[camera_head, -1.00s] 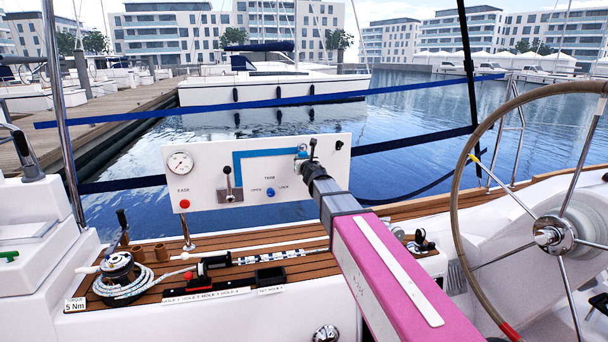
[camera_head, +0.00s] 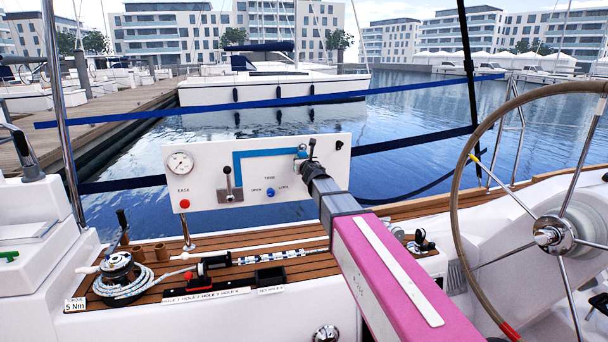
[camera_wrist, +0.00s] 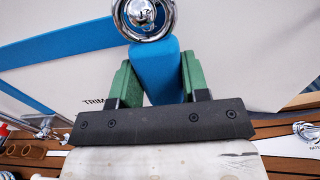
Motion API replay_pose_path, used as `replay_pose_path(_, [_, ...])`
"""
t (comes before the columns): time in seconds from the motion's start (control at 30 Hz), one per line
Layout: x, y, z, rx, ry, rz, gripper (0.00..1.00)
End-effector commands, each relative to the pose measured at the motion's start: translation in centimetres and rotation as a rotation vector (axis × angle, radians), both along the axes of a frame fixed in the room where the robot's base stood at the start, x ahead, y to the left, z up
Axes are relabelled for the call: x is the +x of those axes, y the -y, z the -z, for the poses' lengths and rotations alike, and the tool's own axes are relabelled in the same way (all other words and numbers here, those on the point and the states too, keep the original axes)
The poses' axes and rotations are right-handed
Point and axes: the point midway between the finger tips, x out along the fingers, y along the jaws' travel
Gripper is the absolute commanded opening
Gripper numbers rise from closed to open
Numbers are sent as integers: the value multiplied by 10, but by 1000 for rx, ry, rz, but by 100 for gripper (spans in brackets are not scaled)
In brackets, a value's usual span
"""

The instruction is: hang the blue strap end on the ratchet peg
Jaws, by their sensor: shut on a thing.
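The light blue strap (camera_head: 262,154) runs across the white panel in the head view, with a bend at its left. In the wrist view it runs along the panel at left (camera_wrist: 62,37). Its blue end (camera_wrist: 168,68) stands between the green fingers of my gripper (camera_wrist: 156,64), which is shut on it. The round chrome ratchet peg (camera_wrist: 146,14) is at the top of the wrist view, directly at the strap end's upper edge. I cannot tell whether the end is around the peg or only against it. In the head view my arm hides most of this spot.
The white panel (camera_head: 215,158) carries a gauge (camera_head: 180,163), a red EASE button (camera_head: 185,204), a lever (camera_head: 228,180) and a blue knob (camera_head: 270,192). Below lies the teak deck with a winch (camera_head: 117,265). A steering wheel (camera_head: 464,180) stands right of my arm.

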Motion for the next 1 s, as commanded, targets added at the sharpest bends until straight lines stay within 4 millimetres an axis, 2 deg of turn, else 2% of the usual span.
replay_pose_path(1.0, [8, -2, 7, 0, 0, 0, 3])
